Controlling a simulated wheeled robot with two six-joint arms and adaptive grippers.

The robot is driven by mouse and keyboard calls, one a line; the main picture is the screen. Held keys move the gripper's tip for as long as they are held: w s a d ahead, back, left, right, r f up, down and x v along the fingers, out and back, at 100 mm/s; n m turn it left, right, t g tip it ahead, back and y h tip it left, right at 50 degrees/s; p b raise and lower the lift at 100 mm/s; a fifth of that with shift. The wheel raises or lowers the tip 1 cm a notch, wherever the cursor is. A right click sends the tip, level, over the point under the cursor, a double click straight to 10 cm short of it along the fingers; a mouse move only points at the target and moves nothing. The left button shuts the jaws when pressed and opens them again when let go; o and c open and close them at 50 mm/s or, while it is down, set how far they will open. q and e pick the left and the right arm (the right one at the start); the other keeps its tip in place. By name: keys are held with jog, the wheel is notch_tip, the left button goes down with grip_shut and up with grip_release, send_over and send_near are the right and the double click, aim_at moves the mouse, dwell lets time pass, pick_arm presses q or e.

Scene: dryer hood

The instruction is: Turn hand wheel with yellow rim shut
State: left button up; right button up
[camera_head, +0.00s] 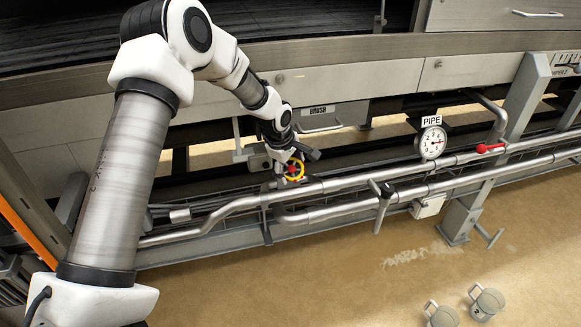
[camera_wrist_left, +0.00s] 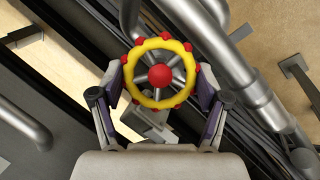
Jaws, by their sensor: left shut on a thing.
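The hand wheel (camera_wrist_left: 141,63) has a yellow rim with red knobs around it, grey spokes and a red hub. It also shows in the head view (camera_head: 299,172), low by the pipes and partly hidden by my left gripper. My left gripper (camera_wrist_left: 161,84) is shut on the wheel, with one finger on each side of the rim. In the head view the left gripper (camera_head: 296,164) is at the end of the arm reaching down from the left. My right gripper is in neither view.
Long grey pipes (camera_head: 350,181) run beside the wheel. A round gauge (camera_head: 432,143) under a PIPE sign and a red-handled valve (camera_head: 490,148) stand to the right. Two cups (camera_head: 487,301) stand on the floor at lower right.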

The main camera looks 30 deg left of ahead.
pick_arm(q)
jog(key=shift+r+p, duration=0.1)
jog(key=shift+p, duration=0.55)
jog(key=m+g+p, duration=0.1)
jog(key=m+p, duration=0.1)
jog(key=p, duration=0.1)
jog(key=m+g+p, duration=0.1)
jog(key=m+p, duration=0.2)
jog(key=p, duration=0.1)
jog(key=shift+w+r+y, duration=0.1)
jog(key=shift+r+y, duration=0.05)
jog(key=shift+y, duration=0.15)
jog(key=shift+d+m+g+y+p, duration=0.1)
jog(key=shift+m+g+y+p, duration=0.25)
jog(key=shift+m+p, duration=0.8)
jog(key=shift+f+m+g+y+p, duration=0.25)
jog(key=shift+m+g+p, duration=0.15)
jog(key=shift+m, duration=0.75)
jog(key=shift+w, duration=0.1)
jog(key=o, duration=1.2)
jog(key=shift+c, duration=0.2)
